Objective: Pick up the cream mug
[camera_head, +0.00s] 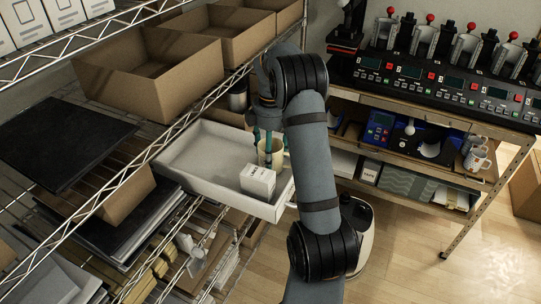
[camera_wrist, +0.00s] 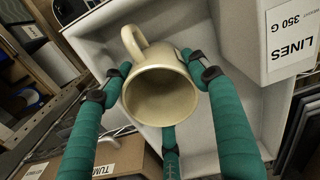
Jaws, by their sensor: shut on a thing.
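The cream mug (camera_wrist: 160,92) fills the middle of the wrist view, its open mouth towards the camera and its handle towards the top left. My gripper (camera_wrist: 163,88) has teal fingers around the mug, with fingers at its left, right and lower sides, and it is shut on it. In the head view the mug (camera_head: 271,153) shows partly behind my arm, with my gripper (camera_head: 268,138) over it. The mug is at the white tray (camera_head: 190,152), beside a white box (camera_head: 258,181). I cannot tell whether it touches the tray floor.
The white box stands close to the mug. Wire shelving with cardboard boxes (camera_head: 150,72) runs along the left. The tray's left part is empty.

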